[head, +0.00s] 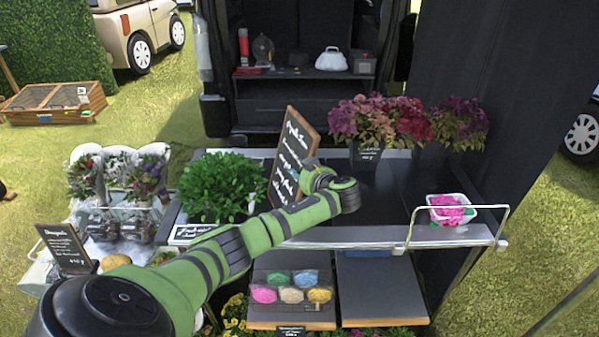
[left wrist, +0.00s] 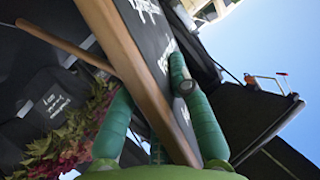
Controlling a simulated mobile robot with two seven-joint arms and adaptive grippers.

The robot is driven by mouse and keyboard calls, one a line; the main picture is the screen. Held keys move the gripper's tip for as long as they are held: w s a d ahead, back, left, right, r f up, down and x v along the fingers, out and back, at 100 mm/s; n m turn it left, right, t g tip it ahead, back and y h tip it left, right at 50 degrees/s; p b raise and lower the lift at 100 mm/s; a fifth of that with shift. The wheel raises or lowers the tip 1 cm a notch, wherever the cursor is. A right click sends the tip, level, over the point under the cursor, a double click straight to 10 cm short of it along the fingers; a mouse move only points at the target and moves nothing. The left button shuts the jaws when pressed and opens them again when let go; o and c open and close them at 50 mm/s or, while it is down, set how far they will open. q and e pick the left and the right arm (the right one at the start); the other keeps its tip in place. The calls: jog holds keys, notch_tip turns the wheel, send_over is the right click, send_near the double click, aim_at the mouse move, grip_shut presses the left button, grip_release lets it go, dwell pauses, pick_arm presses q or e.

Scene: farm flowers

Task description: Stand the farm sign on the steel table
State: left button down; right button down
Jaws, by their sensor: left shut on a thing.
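The farm sign (head: 293,155) is a dark chalkboard with white writing and a wooden frame. It stands tilted over the steel table (head: 350,235), right of the leafy green plants. My left gripper (head: 318,180) is shut on the sign's right edge. In the left wrist view the sign (left wrist: 160,60) runs between the green fingers of the gripper (left wrist: 150,90), with its wooden edge towards the camera. I cannot tell whether the sign's lower edge touches the table. My right gripper is not in view.
Green plants (head: 222,185) stand left of the sign. Purple and pink flowers (head: 385,120) stand behind to the right. A white basket with pink contents (head: 452,208) sits at the table's right end. The dark tabletop (head: 385,195) between is bare.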

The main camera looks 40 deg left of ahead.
pick_arm(q)
jog(key=shift+f, duration=0.5)
jog(key=c, duration=1.2)
grip_release()
jog(key=shift+f, duration=0.15)
jog(key=shift+o, duration=0.2)
